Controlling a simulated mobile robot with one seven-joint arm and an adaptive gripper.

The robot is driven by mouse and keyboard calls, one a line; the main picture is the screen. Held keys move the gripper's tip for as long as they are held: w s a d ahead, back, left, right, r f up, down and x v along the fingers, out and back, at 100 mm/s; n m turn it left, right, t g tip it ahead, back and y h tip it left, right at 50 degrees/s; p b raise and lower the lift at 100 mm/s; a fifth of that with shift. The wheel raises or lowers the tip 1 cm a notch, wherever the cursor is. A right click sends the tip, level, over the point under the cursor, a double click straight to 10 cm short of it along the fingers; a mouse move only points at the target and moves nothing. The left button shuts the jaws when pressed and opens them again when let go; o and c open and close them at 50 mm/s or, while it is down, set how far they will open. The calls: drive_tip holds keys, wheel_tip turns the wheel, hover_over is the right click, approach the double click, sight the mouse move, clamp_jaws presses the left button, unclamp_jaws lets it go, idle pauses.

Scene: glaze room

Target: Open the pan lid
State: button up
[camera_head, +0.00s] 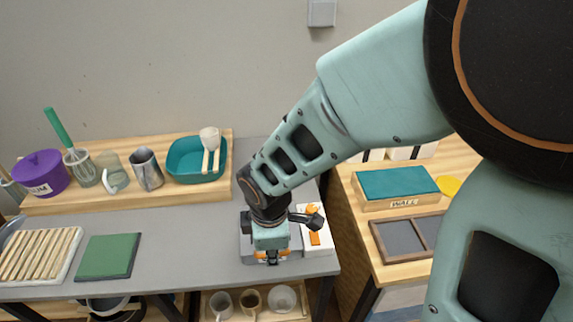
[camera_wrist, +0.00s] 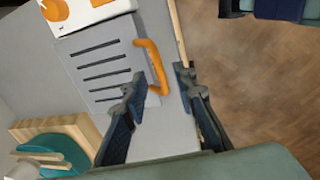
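A flat grey slotted lid (camera_wrist: 100,72) with an orange bar handle (camera_wrist: 152,65) shows in the wrist view; it appears to be the pan lid and looks shut. It belongs to a unit with a white panel (camera_wrist: 85,12) carrying orange parts. In the head view this white panel (camera_head: 318,238) is at the right end of the grey table, and my gripper mostly hides the lid (camera_head: 247,250). My gripper (camera_wrist: 160,82) is open and empty, its fingers on either side of the handle's near end. I cannot tell whether they touch it.
A slatted rack (camera_head: 40,255) and green board (camera_head: 108,257) lie left. A wooden table (camera_head: 355,245) stands right, across a gap.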

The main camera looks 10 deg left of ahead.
drive_tip(key=shift+w+f+b, duration=0.1)
drive_tip(key=shift+f+b, duration=0.2)
drive_tip(key=shift+f, duration=0.35)
clamp_jaws()
